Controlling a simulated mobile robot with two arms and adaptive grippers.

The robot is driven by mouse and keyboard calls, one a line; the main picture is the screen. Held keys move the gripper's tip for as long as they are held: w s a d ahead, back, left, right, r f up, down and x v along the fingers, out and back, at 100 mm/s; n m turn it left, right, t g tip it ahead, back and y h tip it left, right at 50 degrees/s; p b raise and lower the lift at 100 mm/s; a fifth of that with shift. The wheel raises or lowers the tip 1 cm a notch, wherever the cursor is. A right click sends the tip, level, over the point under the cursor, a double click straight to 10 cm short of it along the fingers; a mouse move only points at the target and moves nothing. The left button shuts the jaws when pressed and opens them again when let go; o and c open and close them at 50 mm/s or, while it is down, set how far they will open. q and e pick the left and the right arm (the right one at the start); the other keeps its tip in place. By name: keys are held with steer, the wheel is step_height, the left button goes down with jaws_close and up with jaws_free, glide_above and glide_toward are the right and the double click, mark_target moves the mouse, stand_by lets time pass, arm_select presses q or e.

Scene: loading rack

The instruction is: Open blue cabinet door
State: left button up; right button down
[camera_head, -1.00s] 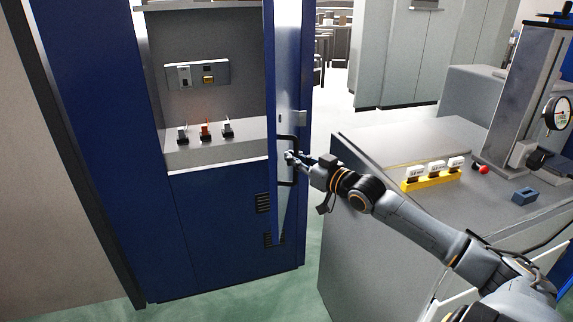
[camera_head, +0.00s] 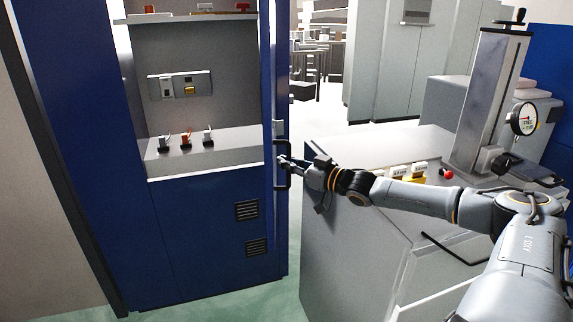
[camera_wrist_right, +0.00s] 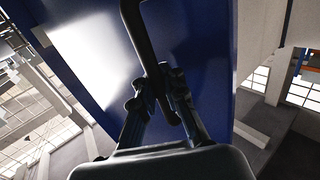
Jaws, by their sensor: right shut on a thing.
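The blue cabinet (camera_head: 200,235) stands at the left in the head view. Its door (camera_head: 268,70) is open and seen nearly edge-on at the cabinet's right side. The black door handle (camera_head: 288,178) is a vertical bar on the door's outer side. My right gripper (camera_head: 284,162) is shut on the handle. The right wrist view shows its fingers (camera_wrist_right: 160,92) closed around the black handle bar (camera_wrist_right: 145,40), with the blue door panel (camera_wrist_right: 205,50) behind. My left gripper is not in view.
Inside the cabinet are a grey shelf (camera_head: 230,139) with several small switches and a wall panel (camera_head: 180,85). A grey workbench (camera_head: 340,215) stands close on the right, under my right arm. Green floor shows between them.

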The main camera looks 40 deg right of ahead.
steer(key=shift+s+a+f, duration=0.1)
steer(key=shift+a+f, duration=0.1)
steer(key=shift+f, duration=0.15)
steer(key=c, duration=1.8)
jaws_free()
steer(key=shift+o, duration=0.5)
steer(key=shift+s+r, duration=0.1)
steer(key=shift+r, duration=0.2)
